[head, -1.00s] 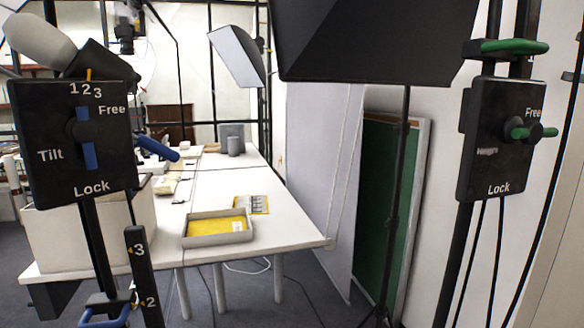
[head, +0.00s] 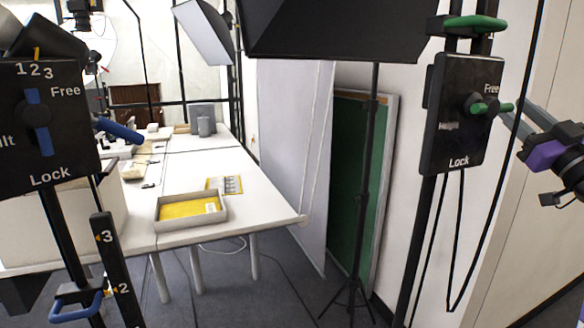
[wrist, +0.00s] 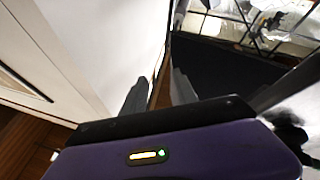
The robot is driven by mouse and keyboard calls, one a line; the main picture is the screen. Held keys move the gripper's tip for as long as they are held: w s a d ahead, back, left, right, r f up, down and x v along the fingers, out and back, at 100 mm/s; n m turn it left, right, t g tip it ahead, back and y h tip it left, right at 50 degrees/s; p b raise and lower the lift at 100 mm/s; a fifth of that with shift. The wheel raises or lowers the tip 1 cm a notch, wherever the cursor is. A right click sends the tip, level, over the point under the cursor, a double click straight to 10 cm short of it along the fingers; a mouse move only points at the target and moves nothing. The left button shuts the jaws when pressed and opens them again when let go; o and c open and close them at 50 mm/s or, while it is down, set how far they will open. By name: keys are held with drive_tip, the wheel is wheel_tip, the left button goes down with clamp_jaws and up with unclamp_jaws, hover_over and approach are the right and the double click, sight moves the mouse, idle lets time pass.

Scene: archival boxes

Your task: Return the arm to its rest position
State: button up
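My gripper (wrist: 158,88) shows in the wrist view as two dark grey fingers beyond a purple housing. The fingers stand apart, with no object visible between them. In the head view, my arm's purple wrist part is at the right edge, beside the right stand's black control box. Grey finger parts of my gripper (head: 520,122) point up and left, close to that box in the picture. I cannot tell whether they touch it. The rest of my arm is cut off by the picture edge.
A black control box (head: 462,112) with green knobs is on a right stand; another box (head: 68,135) is on the left. A white table (head: 250,203) bears a grey tray (head: 190,224) with yellow inside. A light stand (head: 366,190) and green board (head: 345,200) stand mid-right.

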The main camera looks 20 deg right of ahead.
drive_tip(key=s+a+f+m+g+h, duration=0.1)
drive_tip(key=s+a+f+m+h, duration=0.15)
drive_tip(key=a+f, duration=0.45)
drive_tip(key=s+a+f+m+g+h+p, duration=0.1)
drive_tip(key=s+a+f+m+g, duration=0.15)
drive_tip(key=f, duration=0.85)
drive_tip(key=s+a+f+m+h, duration=0.1)
drive_tip(key=a+f+m+h, duration=0.2)
drive_tip(key=f, duration=0.5)
drive_tip(key=s+a+f+n+g+y+p, duration=0.1)
drive_tip(key=s+a+f+n+y, duration=0.1)
drive_tip(key=s+a, duration=0.7)
drive_tip(key=s+a+f+n+g+y, duration=0.2)
drive_tip(key=s+a+f+y, duration=0.3)
drive_tip(key=s+a+f, duration=0.2)
drive_tip(key=s+a+f+n+g+y+p, duration=0.1)
drive_tip(key=s+a+f, duration=0.4)
drive_tip(key=s+a, duration=0.7)
drive_tip(key=shift+s+n+g+y+p, duration=0.35)
drive_tip(key=shift+s+n+y, duration=0.4)
drive_tip(key=shift+y, duration=0.5)
